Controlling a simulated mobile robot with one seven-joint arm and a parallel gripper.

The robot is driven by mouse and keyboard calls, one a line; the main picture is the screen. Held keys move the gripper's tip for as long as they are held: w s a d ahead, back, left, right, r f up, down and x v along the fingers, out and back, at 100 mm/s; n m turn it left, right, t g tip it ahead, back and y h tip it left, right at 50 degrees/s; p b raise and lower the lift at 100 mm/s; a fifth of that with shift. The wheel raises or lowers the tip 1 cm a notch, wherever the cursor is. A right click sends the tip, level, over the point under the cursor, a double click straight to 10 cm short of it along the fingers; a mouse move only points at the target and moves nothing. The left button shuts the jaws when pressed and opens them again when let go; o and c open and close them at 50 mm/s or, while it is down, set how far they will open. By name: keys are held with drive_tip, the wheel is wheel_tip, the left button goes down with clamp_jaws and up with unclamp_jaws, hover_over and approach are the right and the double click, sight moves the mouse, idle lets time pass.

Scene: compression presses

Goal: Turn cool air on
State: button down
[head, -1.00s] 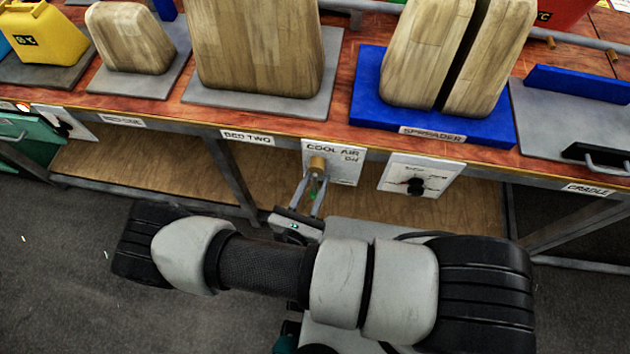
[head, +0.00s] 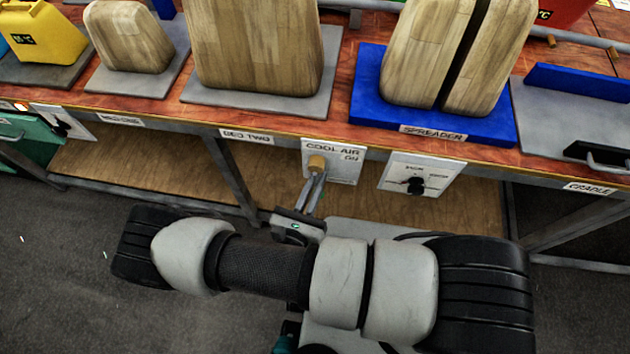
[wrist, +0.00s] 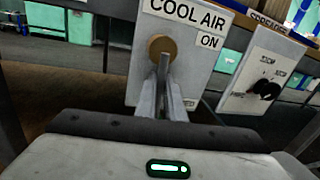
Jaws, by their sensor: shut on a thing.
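The white COOL AIR panel (head: 348,172) hangs on the front edge of the bench. Its round wooden knob (head: 316,161) is on the panel's left part, with the word ON printed to the right of it. My gripper (head: 317,177) reaches up to the knob from below, its fingers closed together. In the wrist view the panel (wrist: 192,30) is straight ahead, and my gripper (wrist: 164,62) is shut at the knob (wrist: 161,46). The fingers hide the part that they grip and the knob's lower side.
A second panel with a black dial (head: 416,186) is just right of the COOL AIR panel. A blue SPREADER base (head: 366,110) bearing wooden blocks (head: 410,60) stands on the bench (head: 330,125) above. A bench leg (head: 231,180) is to the left.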

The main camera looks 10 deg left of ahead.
drive_tip(key=shift+d+n+b, duration=0.5)
drive_tip(key=shift+n+b, duration=0.15)
drive_tip(key=shift+n, duration=0.55)
drive_tip(key=n, duration=0.1)
drive_tip(key=d+n+t+b, duration=0.1)
drive_tip(key=n, duration=0.1)
drive_tip(key=shift+r, duration=0.25)
drive_tip(key=n, duration=0.2)
drive_tip(key=d+r+n+y+b, duration=0.1)
drive_tip(key=n, duration=0.2)
drive_tip(key=shift+d+r+t, duration=0.15)
drive_tip(key=shift+d+t, duration=0.05)
drive_tip(key=shift+t, duration=0.2)
drive_tip(key=n, duration=0.1)
drive_tip(key=r+n, duration=0.1)
drive_tip(key=n+y, duration=0.1)
drive_tip(key=n, duration=0.1)
drive_tip(key=shift+d+r+t, duration=0.2)
drive_tip(key=shift+d+t, duration=0.1)
drive_tip(key=shift+d, duration=0.05)
drive_tip(key=shift+d+r+n+y, duration=0.1)
drive_tip(key=shift+r+n+y, duration=0.3)
drive_tip(key=shift+n, duration=0.8)
drive_tip(key=shift+r+n+y, duration=0.3)
drive_tip(key=shift+r+n, duration=0.05)
drive_tip(key=shift+n, duration=0.85)
drive_tip(key=c, duration=1.9)
unclamp_jaws()
drive_tip(key=shift+o, duration=0.3)
